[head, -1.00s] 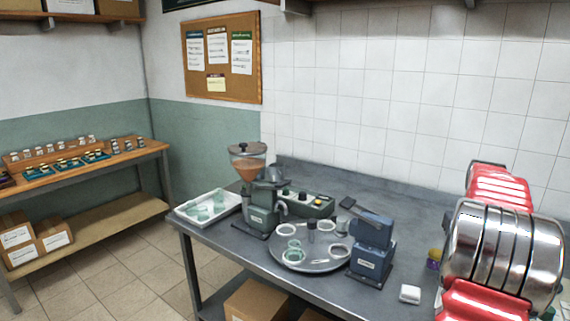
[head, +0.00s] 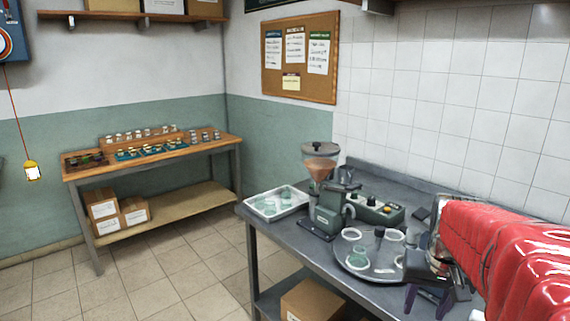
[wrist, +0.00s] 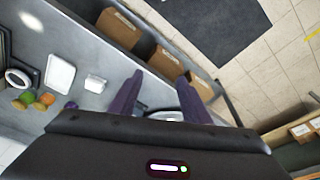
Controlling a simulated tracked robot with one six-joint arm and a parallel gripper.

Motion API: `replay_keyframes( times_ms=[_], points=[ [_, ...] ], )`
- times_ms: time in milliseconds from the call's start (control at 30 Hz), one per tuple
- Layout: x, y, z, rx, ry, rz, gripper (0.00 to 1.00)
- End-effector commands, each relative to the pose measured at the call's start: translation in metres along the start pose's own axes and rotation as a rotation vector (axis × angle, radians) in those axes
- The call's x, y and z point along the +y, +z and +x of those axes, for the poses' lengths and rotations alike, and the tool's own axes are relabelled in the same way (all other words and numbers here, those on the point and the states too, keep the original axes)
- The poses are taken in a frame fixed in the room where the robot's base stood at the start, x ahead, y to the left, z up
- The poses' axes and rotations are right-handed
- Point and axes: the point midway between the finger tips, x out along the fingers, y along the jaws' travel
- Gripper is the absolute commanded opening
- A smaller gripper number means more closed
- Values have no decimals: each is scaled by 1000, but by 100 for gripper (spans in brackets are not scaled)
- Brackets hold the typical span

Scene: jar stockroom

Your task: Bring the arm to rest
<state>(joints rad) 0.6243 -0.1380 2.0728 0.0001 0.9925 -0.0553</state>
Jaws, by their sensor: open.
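My gripper (head: 425,309) shows at the lower right of the head view, below the silver and red links of my arm. Its purple fingers are apart. In the wrist view my gripper (wrist: 160,77) is open, with nothing held between its fingers. A pale curved thing shows partly between the fingers there; I cannot tell what it is. In the head view the gripper appears beside the round tray (head: 357,270) on the grey bench (head: 290,245). My arm hides the right part of the bench.
A grinder (head: 325,190) and a white tray (head: 250,207) with greenish glassware stand on the bench. Cardboard boxes (head: 315,302) sit beneath it. A wooden shelf table (head: 205,151) with small jars stands at the left wall. The tiled floor between is clear.

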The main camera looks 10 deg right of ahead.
Motion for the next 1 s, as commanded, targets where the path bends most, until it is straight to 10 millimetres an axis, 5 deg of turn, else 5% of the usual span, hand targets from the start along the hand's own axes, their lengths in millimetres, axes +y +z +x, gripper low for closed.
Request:
replay_keyframes(
  times_ms=[300,700,1000],
  points=[
    [-70,65,-12,73,-43,-134,43],
    [-130,148,-25,165,-119,-348,43],
    [-166,181,-57,270,-198,-507,43]
  ],
)
